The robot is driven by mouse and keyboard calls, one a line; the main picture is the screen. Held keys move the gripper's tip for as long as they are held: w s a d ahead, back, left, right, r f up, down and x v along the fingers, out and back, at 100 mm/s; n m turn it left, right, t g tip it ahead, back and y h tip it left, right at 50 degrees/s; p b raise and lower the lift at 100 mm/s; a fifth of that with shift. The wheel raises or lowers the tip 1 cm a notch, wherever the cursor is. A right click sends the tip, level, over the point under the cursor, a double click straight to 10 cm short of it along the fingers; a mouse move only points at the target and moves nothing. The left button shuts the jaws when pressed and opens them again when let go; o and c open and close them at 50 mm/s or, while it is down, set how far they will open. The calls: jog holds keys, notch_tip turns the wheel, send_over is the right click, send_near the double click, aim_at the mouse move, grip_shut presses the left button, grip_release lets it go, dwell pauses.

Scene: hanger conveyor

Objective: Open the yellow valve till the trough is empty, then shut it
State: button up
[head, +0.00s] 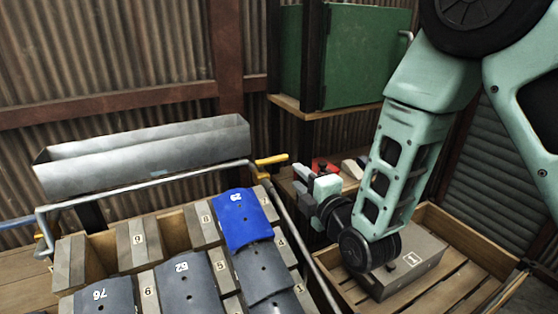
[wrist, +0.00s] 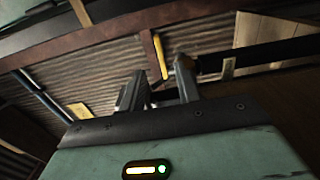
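The yellow valve handle (head: 271,160) sits at the right end of the pipe below the grey metal trough (head: 145,158). In the head view my gripper (head: 307,175) is just right of the handle, apparently with a gap. In the wrist view my gripper (wrist: 159,68) has its two fingers apart, and a yellow bar, which looks like the valve handle (wrist: 160,55), shows beyond and between their tips. I see no contact. A small light-blue mark shows on the trough's front. The trough's floor is hidden, so I cannot tell its liquid level.
A rack with numbered grey blocks (head: 205,232), dark curved plates and a blue plate (head: 241,218) stands below the trough. A green cabinet (head: 365,55) is behind my arm. A wooden crate (head: 450,288) holds a grey box (head: 405,266) under my arm. A red object (head: 325,165) lies behind my gripper.

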aim_at(281, 160)
jog(key=p+x, duration=0.3)
jog(key=x, duration=0.8)
jog(key=shift+c, duration=0.3)
grip_shut()
